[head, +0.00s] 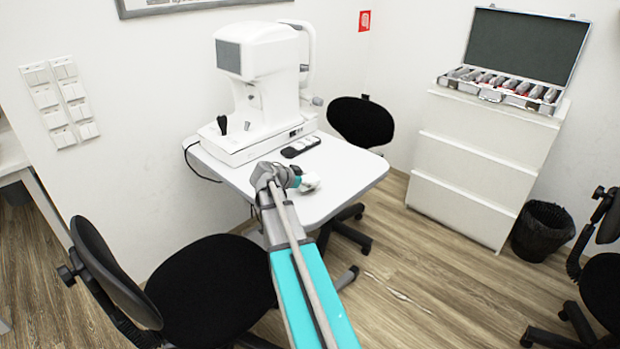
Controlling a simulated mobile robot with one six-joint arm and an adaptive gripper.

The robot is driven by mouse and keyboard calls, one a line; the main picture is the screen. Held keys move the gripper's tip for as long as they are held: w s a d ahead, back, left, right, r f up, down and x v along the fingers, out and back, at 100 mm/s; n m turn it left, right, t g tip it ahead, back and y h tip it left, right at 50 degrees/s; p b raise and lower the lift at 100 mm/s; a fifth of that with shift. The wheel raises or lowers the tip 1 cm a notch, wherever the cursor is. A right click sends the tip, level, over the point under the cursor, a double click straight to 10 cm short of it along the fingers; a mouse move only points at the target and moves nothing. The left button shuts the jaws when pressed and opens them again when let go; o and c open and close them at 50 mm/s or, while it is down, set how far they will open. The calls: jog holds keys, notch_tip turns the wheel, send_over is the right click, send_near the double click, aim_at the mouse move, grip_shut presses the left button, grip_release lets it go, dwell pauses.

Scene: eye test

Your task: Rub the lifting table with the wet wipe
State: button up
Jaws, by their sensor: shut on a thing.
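The lifting table (347,172) has a white top and stands against the wall in the middle of the head view. A white eye-test machine (262,85) stands on its back left part. My gripper (299,180) is over the front part of the tabletop, shut on a small white crumpled thing that looks like the wet wipe (310,182). The wipe is at or just above the table surface; I cannot tell if it touches. My arm hides part of the table's front edge, and the fingers are mostly hidden.
A dark remote-like object (301,146) lies on the table behind my gripper. The tabletop's right side is clear. Black chairs stand at the front left (215,290) and behind the table (361,122). A white drawer unit (470,165) and a black bin (542,232) stand right.

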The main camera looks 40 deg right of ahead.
jog(key=shift+s+f+n, duration=0.15)
jog(key=shift+s+n, duration=0.35)
jog(key=shift+s, duration=0.85)
jog(key=shift+s+f+n, duration=0.15)
jog(key=shift+s+n, duration=0.35)
jog(key=shift+s, duration=0.85)
jog(key=shift+w, duration=0.15)
jog(key=shift+w+d+r+p, duration=0.1)
jog(key=shift+w+p, duration=0.05)
jog(key=shift+w, duration=1.1)
jog(key=shift+w+r+p, duration=0.1)
jog(key=shift+w+p, duration=0.05)
jog(key=shift+w, duration=1.1)
jog(key=shift+w, duration=0.2)
jog(key=shift+w, duration=1.65)
jog(key=shift+w+a+r+p, duration=0.1)
jog(key=shift+w+a+p, duration=0.05)
jog(key=shift+w, duration=0.75)
jog(key=shift+w+a+p, duration=0.1)
jog(key=shift+w+p, duration=0.05)
jog(key=shift+w, duration=0.7)
